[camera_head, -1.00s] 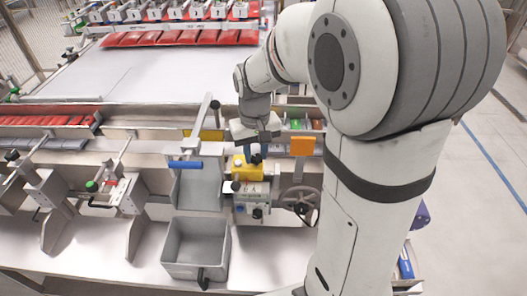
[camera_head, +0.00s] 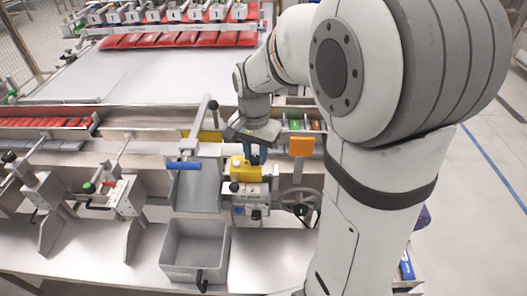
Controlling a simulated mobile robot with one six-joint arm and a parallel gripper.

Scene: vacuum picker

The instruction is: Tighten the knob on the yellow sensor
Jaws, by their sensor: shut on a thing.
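The yellow sensor (camera_head: 241,171) sits on top of a grey block in the middle of the bench. A small black knob (camera_head: 235,187) shows low on its front left, and another dark knob shows at its top right, close to my fingers. My gripper (camera_head: 256,158) points down at the top of the sensor from behind, with its blue fingers shut on the knob there. The gripper partly hides that knob, and the fingertips are small in the view.
A grey open bin (camera_head: 194,270) stands in front on the left. A handwheel (camera_head: 300,204) and an orange plate (camera_head: 301,147) are just right of the sensor.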

